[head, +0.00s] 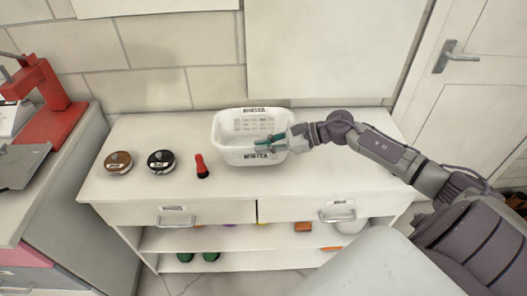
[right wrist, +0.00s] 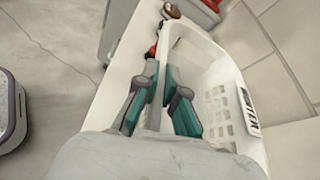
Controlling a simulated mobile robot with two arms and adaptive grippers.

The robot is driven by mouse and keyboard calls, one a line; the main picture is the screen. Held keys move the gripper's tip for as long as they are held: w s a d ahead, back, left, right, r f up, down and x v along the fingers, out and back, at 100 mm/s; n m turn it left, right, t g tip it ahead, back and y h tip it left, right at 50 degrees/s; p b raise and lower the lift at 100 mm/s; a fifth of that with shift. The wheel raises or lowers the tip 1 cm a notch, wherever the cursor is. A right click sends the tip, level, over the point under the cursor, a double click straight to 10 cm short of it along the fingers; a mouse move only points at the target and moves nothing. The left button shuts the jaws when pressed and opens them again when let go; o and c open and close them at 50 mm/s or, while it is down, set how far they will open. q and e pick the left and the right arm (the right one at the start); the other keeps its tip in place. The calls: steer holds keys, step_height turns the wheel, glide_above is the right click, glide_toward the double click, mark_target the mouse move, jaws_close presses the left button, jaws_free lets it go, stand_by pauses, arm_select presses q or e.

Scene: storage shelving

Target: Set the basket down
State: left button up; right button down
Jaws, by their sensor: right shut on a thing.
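The white basket (head: 240,155), with dark lettering on its front and back, appears upright on or just above the white cabinet top; I cannot tell if it bears its full weight there. In the right wrist view, the teal fingers of the gripper (right wrist: 168,98) straddle the wall of the basket (right wrist: 222,92). The basket looks empty inside, though the gripper hides part of it. My left gripper is not in view.
On the cabinet top (head: 340,135) left of the basket are a red flashlight (head: 201,167), a black round tin (head: 161,161) and a brown round tin (head: 118,162). The top is clear at the right. A red press (head: 52,105) stands on the left counter. Shelves below hold several small items.

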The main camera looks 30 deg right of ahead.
steer(key=shift+s+a+f, duration=0.1)
steer(key=shift+a+f, duration=0.05)
steer(key=shift+a, duration=0.05)
step_height(320, 180, down, 4)
steer(key=shift+p, duration=0.45)
steer(key=c, duration=1.3)
jaws_free()
steer(key=shift+b+v, duration=1.1)
steer(key=shift+v, duration=4.95)
